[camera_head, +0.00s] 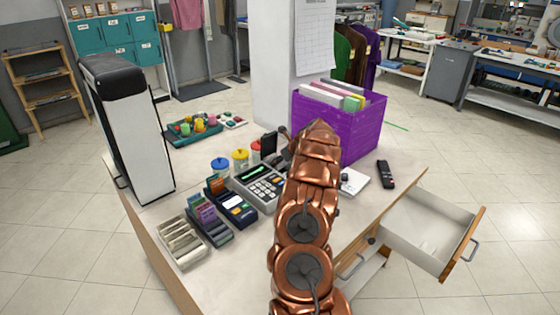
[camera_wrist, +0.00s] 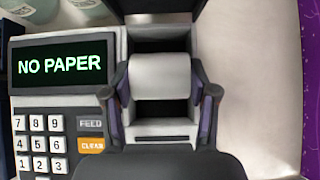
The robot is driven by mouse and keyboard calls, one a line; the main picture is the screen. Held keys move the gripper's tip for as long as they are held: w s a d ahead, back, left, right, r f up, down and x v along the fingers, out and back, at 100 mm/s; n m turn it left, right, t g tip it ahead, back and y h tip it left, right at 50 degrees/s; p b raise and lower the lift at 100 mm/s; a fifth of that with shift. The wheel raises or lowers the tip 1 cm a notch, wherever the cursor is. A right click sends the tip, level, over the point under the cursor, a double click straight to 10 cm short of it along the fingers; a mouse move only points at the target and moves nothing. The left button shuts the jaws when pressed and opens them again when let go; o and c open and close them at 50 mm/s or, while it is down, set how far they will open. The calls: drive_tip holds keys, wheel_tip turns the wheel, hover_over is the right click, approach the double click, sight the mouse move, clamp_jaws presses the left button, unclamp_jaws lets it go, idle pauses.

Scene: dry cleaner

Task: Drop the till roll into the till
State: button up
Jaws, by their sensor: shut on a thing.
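The till (camera_head: 265,187) stands on the counter with a keypad and a small screen. In the wrist view the till's screen (camera_wrist: 62,65) reads "NO PAPER" in green. The white till roll (camera_wrist: 160,77) lies crosswise between the two fingers of my gripper (camera_wrist: 163,84), which is shut on its ends. The roll is over the till's dark paper bay, with dark opening above it in the picture. I cannot tell whether it touches the bay. A dark raised lid shows beyond the bay. In the head view my arm hides the roll and most of the gripper.
A purple crate (camera_head: 325,128) of folders stands right of the till. A card terminal (camera_head: 232,206) and trays are at its left, with several colour-lidded jars (camera_head: 240,160) behind. A white pad and a black handset (camera_head: 385,174) lie right. An open drawer (camera_head: 425,238) juts out right.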

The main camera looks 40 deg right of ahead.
drive_tip(key=shift+a+f, duration=0.1)
drive_tip(key=shift+f, duration=0.2)
